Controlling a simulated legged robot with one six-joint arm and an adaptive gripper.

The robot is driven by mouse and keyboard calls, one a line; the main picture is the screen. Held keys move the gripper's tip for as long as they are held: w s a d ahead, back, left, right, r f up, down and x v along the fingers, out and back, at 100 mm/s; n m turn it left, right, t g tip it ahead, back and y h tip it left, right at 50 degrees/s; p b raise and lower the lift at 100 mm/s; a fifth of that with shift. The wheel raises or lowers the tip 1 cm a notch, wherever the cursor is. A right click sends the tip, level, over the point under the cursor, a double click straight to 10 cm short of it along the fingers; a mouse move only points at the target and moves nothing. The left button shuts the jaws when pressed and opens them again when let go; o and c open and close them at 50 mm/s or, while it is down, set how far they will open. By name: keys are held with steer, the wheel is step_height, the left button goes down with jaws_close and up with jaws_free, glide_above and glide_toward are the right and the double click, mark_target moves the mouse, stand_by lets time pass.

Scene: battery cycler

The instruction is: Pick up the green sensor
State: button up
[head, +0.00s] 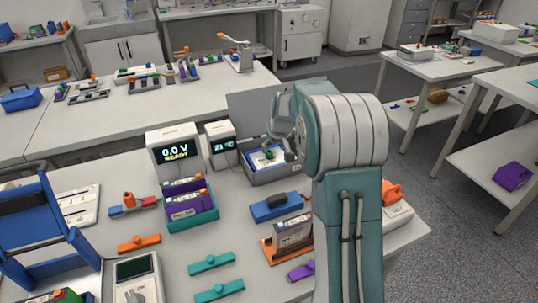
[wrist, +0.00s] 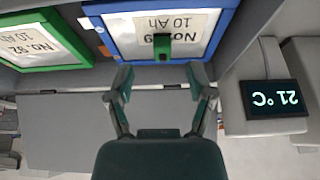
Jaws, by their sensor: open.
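The green sensor (wrist: 162,47) is a small dark green block in the wrist view. It lies on a blue-framed cell (wrist: 118,36) with a white label marked 10 Ah. My gripper (wrist: 162,78) is open, with one fingertip to each side of the sensor's line and just short of it in the picture. Nothing is between the fingers. In the head view my gripper (head: 281,150) is over the grey open box (head: 272,177), and my arm hides part of the box. I cannot tell the exact height gap.
A green-framed cell (wrist: 45,42) lies beside the blue one. A small display unit (wrist: 270,98) reading 21 °C stands close to the box; it also shows in the head view (head: 221,145). A blue block (head: 276,206) and a purple-and-green rack (head: 191,222) stand nearby.

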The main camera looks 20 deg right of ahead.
mark_target(271, 154)
steer(key=x, duration=0.4)
steer(key=shift+a+f, duration=0.1)
jaws_close()
step_height(271, 154, up, 4)
steer(key=shift+f, duration=0.2)
steer(key=s+a+r, duration=0.3)
steer(key=s+r, duration=0.6)
steer(key=s, duration=0.4)
steer(key=shift+s+r, duration=0.2)
steer(key=shift+s, duration=0.15)
